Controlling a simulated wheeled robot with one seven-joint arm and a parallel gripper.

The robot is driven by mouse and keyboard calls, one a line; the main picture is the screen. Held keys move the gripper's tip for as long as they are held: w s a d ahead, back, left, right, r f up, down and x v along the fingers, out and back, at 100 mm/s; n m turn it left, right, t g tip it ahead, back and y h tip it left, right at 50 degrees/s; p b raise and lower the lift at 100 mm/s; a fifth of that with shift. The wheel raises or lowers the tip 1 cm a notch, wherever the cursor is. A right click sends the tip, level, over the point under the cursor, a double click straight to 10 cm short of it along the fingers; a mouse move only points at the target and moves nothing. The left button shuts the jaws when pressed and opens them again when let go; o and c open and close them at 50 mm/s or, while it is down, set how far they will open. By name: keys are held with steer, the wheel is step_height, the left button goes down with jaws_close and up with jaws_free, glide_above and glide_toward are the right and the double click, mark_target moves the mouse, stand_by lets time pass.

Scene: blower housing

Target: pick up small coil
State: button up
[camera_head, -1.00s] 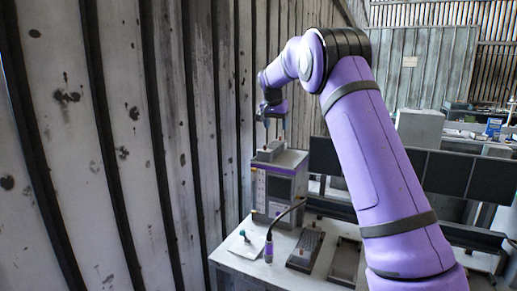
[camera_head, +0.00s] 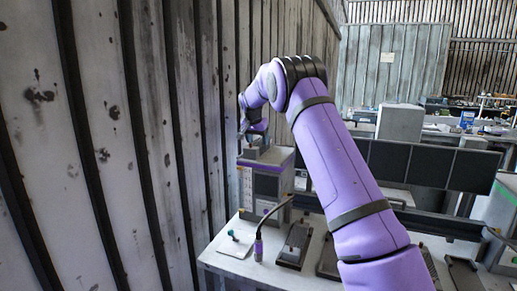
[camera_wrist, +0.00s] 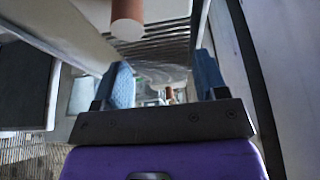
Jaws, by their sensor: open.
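In the wrist view, a copper-brown cylinder with a pale round end (camera_wrist: 127,22) shows at the top, in front of my gripper and left of its middle. A much smaller brown cylinder (camera_wrist: 168,94) shows between the fingers. I cannot tell which of them is the small coil. My gripper (camera_wrist: 163,72) is open, with its blue-padded fingers apart and nothing visibly held. In the head view my gripper (camera_head: 248,135) is at the top of a grey box-shaped machine (camera_head: 266,187). No coil can be made out there.
The machine stands on a light table (camera_head: 222,262) close to the dark-ribbed wall (camera_head: 150,130) on the left. A purple-handled tool on a bent black cable (camera_head: 258,247) and a dark tray (camera_head: 294,244) are in front of it. Black panels (camera_head: 420,167) stand at the right.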

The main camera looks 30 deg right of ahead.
mark_target(258, 142)
steer(key=x, duration=0.3)
steer(key=shift+d+f, duration=0.1)
steer(key=shift+f, duration=0.2)
steer(key=shift+c, duration=0.5)
steer(key=c, duration=0.7)
steer(key=shift+r, duration=0.1)
